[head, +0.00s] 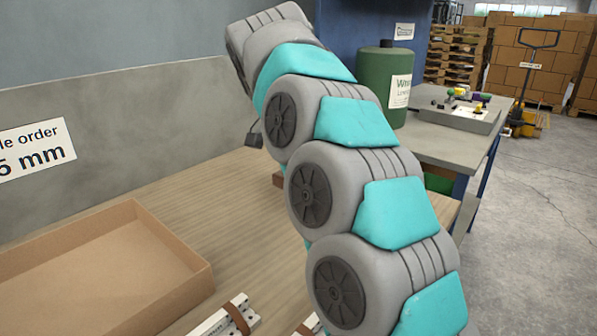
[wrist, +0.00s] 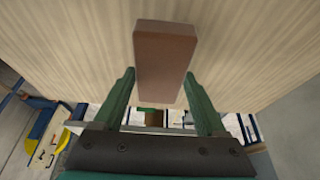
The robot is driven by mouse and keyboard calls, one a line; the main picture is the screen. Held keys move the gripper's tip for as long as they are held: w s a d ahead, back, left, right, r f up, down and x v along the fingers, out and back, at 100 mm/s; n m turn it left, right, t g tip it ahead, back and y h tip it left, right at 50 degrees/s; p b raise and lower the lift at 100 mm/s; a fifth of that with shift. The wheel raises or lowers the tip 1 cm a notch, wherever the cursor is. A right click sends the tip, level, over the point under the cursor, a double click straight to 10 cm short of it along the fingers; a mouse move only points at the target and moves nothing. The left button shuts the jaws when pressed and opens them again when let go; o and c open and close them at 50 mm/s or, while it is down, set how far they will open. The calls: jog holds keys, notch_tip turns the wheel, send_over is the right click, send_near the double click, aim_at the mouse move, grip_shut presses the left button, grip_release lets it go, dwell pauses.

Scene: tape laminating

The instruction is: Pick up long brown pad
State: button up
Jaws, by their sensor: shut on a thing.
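The long brown pad (wrist: 165,58) shows in the wrist view as a reddish-brown block over the wood-grain table (wrist: 70,40). My gripper (wrist: 159,76) has its two green fingers on either side of the pad's lower part and is shut on it. I cannot tell whether the pad touches the table. In the head view my arm hides the gripper. A small brown piece (head: 278,180) shows at the arm's left edge there; it may be the pad, but most of it is hidden.
An open brown cardboard tray (head: 188,268) lies at the left front of the table. White rails with brown bands (head: 228,318) lie beside it, near the bottom edge. A green bottle (head: 386,90) stands behind my arm. The table between tray and arm is clear.

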jog(key=shift+s+r, duration=0.1)
jog(key=shift+r, duration=0.1)
jog(key=s+d+b, duration=0.1)
jog(key=s, duration=0.4)
jog(key=s+d+r+b, duration=0.1)
jog(key=s, duration=0.4)
jog(key=s+d+b, duration=0.1)
jog(key=s+d, duration=0.1)
jog(key=s, duration=0.3)
jog(key=shift+s+r, duration=0.15)
jog(key=shift+r, duration=0.05)
jog(key=o, duration=0.9)
jog(key=shift+c, duration=0.2)
jog(key=c, duration=0.7)
